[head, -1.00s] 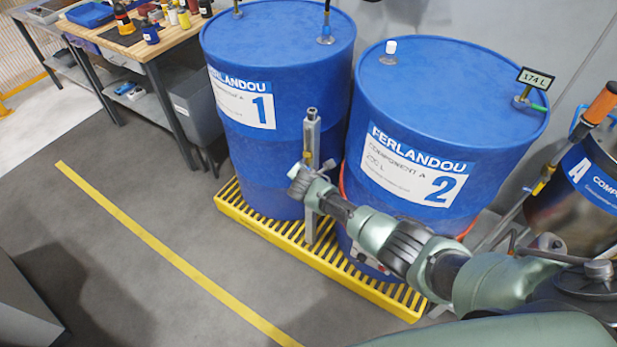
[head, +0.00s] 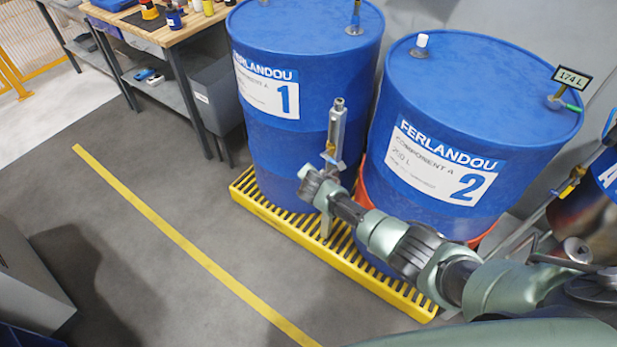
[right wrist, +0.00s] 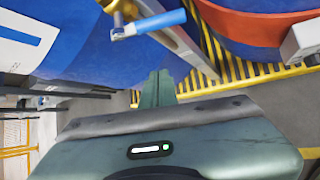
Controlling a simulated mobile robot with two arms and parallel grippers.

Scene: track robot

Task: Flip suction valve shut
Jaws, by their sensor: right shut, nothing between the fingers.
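A valve with a blue lever (right wrist: 150,25) shows in the right wrist view, its lever lying across in front of a metal post. In the head view, brass fittings (head: 329,153) show on the upright post (head: 337,120) in front of the drums; the blue lever cannot be made out there. My right gripper (head: 307,178) is beside the post, just below the brass fittings. In the right wrist view its fingers (right wrist: 158,80) are shut and empty, with their tips below the lever in the picture and apparently apart from it. My left gripper is not in view.
A workbench (head: 165,38) is at the upper left. Another drum with hoses is at the right edge.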

